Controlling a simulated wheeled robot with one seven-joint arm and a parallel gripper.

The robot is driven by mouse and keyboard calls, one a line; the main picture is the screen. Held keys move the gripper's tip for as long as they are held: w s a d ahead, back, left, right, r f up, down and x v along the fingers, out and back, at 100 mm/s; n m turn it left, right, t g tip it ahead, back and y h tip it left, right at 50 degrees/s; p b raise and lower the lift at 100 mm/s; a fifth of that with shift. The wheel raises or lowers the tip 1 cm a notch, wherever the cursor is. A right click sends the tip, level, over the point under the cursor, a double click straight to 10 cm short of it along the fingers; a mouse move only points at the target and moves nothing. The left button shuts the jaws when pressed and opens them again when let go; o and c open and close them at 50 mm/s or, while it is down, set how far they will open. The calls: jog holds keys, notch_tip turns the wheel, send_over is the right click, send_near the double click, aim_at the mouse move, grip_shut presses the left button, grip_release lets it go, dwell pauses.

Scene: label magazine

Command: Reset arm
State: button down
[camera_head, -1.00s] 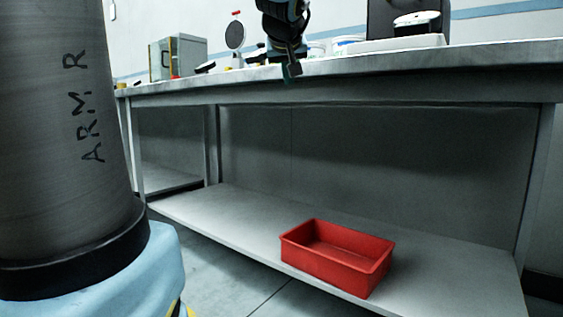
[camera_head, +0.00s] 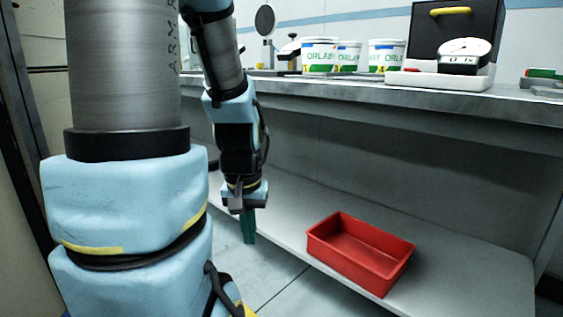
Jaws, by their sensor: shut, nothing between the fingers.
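My gripper (camera_head: 249,238) hangs below my blue and grey arm, left of the middle of the view. Its green fingers point straight down and are shut, with nothing held. It is in front of the lower shelf's edge, to the left of the red bin and apart from it. My large upper arm link fills the left of the view.
A red, empty-looking bin (camera_head: 330,246) sits on the lower shelf (camera_head: 450,265). Floor shows below my gripper.

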notch_tip(320, 180, up, 32)
jog(key=p, duration=3)
jog(key=shift+r+p, duration=0.2)
jog(key=shift+p, duration=0.1)
